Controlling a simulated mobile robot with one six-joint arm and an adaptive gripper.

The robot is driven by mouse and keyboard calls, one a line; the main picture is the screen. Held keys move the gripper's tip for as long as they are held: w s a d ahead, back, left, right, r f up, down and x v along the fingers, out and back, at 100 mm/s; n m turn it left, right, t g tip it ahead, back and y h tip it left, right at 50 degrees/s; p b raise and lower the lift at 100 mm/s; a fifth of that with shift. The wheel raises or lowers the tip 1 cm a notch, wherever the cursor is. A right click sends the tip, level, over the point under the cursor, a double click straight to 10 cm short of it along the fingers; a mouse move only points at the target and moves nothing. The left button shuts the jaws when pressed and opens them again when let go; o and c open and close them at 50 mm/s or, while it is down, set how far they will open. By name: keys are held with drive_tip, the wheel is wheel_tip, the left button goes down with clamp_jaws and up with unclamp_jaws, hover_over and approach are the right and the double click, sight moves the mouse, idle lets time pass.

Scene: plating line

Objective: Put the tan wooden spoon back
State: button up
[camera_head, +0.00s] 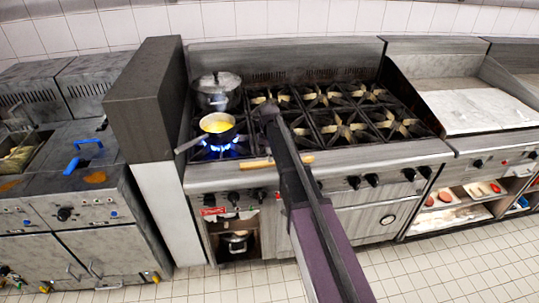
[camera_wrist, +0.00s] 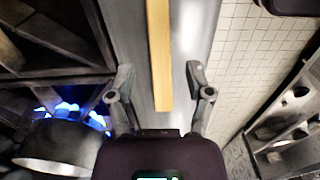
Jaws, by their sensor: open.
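The tan wooden spoon (camera_head: 262,164) lies along the front ledge of the range, partly hidden behind my arm in the head view. In the wrist view the plain, straight end of the spoon (camera_wrist: 159,55) comes in from the top, and the rest is cut off. My gripper (camera_wrist: 159,80) is open, with one finger on each side of the spoon's line. The spoon's near end lies between the fingers, and neither finger appears to touch it. The gripper's fingers cannot be made out in the head view.
A pan with yellow food (camera_head: 217,123) sits over a lit blue flame (camera_head: 222,149) at the front left burner. A lidded pot (camera_head: 217,92) stands behind it. A tall dark block (camera_head: 150,98) borders the range on the left. The griddle (camera_head: 475,112) on the right looks clear.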

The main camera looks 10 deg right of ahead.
wheel_tip(320, 180, up, 9)
drive_tip(key=p, duration=0.8)
drive_tip(key=shift+f, duration=0.15)
idle(0.6)
drive_tip(key=s+d+m, duration=0.3)
drive_tip(key=s+m, duration=1.5)
drive_tip(key=s, duration=1.1)
